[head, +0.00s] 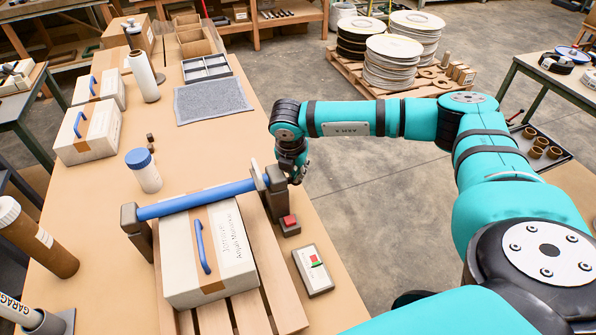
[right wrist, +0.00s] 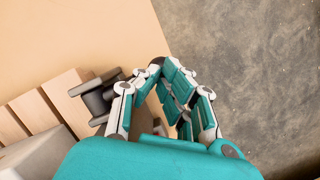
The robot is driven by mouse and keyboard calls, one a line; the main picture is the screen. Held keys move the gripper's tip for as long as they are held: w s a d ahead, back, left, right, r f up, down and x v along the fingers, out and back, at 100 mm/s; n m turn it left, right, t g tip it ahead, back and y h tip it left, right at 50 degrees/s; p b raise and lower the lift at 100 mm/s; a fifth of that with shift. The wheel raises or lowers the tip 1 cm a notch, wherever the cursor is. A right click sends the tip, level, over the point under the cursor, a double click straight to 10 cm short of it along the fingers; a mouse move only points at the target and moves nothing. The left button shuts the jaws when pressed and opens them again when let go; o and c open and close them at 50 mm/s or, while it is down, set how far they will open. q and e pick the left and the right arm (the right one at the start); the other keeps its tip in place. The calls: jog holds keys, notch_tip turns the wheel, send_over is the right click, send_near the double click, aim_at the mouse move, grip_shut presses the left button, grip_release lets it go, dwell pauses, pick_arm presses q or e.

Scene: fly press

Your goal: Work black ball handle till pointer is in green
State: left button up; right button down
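A blue bar (head: 205,198) spans two grey end posts over a white carton (head: 210,255) on wooden slats. A pale plate and a dark block (head: 275,178) stand at its right end. A grey box (head: 313,270) with a red and green face lies to the right; its pointer is too small to read. My right gripper (head: 294,172) is beside the bar's right end, partly hidden by its own wrist. In the right wrist view its fingers (right wrist: 163,66) bend in toward each other, beside a dark spool-like part (right wrist: 97,98). I cannot make out the black ball handle. My left gripper is not in view.
A small block with a red top (head: 289,224) stands near the table's right edge. A blue-capped white bottle (head: 143,170), cartons with blue handles (head: 88,133) and a grey mat (head: 211,101) occupy the tan table. Open floor lies to the right.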

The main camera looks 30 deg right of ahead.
jog(key=shift+g, duration=0.4)
jog(key=s+a+f, duration=0.2)
jog(key=shift+s+f, duration=0.15)
jog(key=shift+s, duration=0.15)
jog(key=shift+a, duration=0.15)
jog(key=shift+r, duration=0.2)
jog(key=shift+w+r, duration=0.1)
jog(key=shift+r, duration=0.2)
jog(key=w+d+v, duration=0.1)
jog(key=v, duration=0.7)
jog(key=shift+r+t+p, duration=0.3)
jog(key=shift+r, duration=0.25)
jog(key=shift+d, duration=0.1)
